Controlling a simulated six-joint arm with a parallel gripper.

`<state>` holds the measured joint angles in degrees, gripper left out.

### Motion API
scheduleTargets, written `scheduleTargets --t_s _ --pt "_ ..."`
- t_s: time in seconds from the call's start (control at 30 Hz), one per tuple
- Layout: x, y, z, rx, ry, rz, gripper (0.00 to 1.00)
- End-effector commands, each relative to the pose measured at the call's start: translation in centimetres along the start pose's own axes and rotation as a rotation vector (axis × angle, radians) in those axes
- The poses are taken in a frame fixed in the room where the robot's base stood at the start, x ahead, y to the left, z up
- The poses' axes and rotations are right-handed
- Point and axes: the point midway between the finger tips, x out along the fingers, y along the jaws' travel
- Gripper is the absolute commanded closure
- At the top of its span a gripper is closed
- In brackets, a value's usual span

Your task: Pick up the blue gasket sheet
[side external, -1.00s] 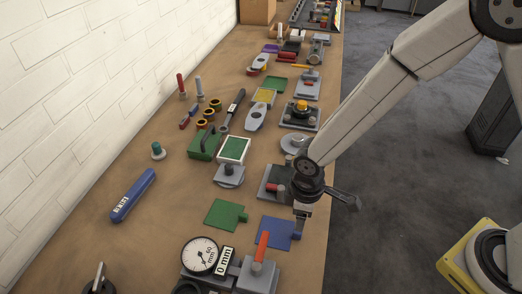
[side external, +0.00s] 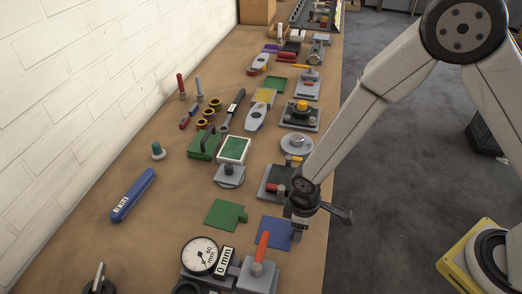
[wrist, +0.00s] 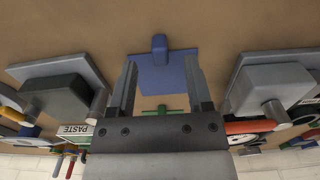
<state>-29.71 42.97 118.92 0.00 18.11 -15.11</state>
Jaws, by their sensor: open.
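The blue gasket sheet (side external: 273,232) lies flat on the bench near its right edge in the side external view. In the wrist view the sheet (wrist: 160,75) shows between and beyond the fingers, with its narrow tab pointing up the picture. My gripper (side external: 297,240) is over the tab side of the sheet and hides part of it. In the wrist view my gripper (wrist: 160,64) is open, one finger on each side of the sheet's middle, with nothing held. I cannot tell the exact height of the fingertips above it.
A green gasket sheet (side external: 226,214) lies left of the blue one. A dial gauge block (side external: 201,256) and a fixture with an orange handle (side external: 262,246) stand in front. A dark-topped fixture (side external: 274,183) stands behind. Bare bench lies between the blue pen-like tool (side external: 133,195) and the green sheet.

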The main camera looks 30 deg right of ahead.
Motion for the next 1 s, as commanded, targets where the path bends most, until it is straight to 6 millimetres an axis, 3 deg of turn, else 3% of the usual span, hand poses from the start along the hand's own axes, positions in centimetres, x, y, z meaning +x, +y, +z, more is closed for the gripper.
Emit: scheduleTargets --t_s 0.3,0.87,1.0 --pt "2.5 0.0 0.0 0.000 -0.001 0.000 0.35" --pt "2.6 0.0 0.0 0.000 0.000 0.000 0.35" --pt "2.6 0.0 0.0 0.000 0.000 0.000 0.77"
